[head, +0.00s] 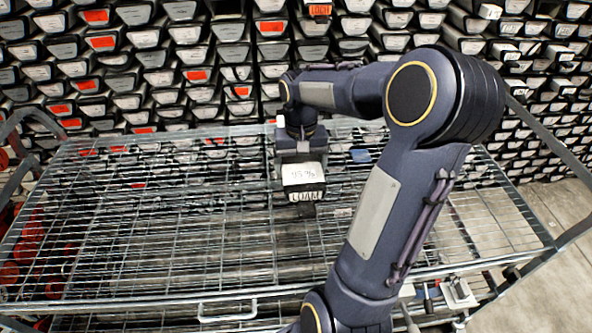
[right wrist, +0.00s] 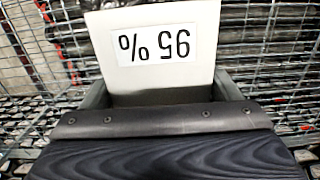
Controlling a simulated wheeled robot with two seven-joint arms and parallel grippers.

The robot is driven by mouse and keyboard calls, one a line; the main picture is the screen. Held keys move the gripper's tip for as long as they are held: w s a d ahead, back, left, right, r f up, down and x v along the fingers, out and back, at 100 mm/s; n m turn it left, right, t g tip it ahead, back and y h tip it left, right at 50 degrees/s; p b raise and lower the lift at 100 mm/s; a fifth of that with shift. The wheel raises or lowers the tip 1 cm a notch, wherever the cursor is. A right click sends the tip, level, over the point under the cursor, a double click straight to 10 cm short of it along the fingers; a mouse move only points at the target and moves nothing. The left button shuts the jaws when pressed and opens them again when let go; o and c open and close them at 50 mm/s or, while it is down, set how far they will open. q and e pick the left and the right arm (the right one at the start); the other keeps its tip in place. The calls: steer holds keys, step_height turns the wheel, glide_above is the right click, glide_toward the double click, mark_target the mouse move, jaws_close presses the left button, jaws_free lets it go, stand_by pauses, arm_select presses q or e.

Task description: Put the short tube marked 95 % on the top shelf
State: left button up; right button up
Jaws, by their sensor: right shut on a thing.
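The tube appears over the middle of the wire top shelf (head: 190,215) of a metal trolley. I cannot tell whether it touches the mesh. My left gripper is not in view.
A wall of stacked core liners (head: 150,60), some with orange labels, stands behind the trolley. Red round things (head: 30,250) show through the mesh at the left. A small blue item (head: 361,155) shows near the shelf's back. The shelf is bare to the left.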

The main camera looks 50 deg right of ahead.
steer(key=w+a+f, duration=0.2)
steer(key=w+a, duration=0.2)
glide_above(259, 208)
steer(key=d, duration=0.1)
steer(key=f, duration=0.3)
steer(key=f+p, duration=0.1)
steer(key=f, duration=0.1)
steer(key=shift+s, duration=0.3)
steer(key=shift+w+a+f, duration=0.25)
steer(key=shift+f, duration=0.2)
steer(key=shift+w+a+f, duration=0.2)
steer(key=shift+a+f, duration=0.05)
steer(key=shift+f, duration=0.15)
steer(key=shift+d+f, duration=0.1)
steer(key=shift+f, duration=1.35)
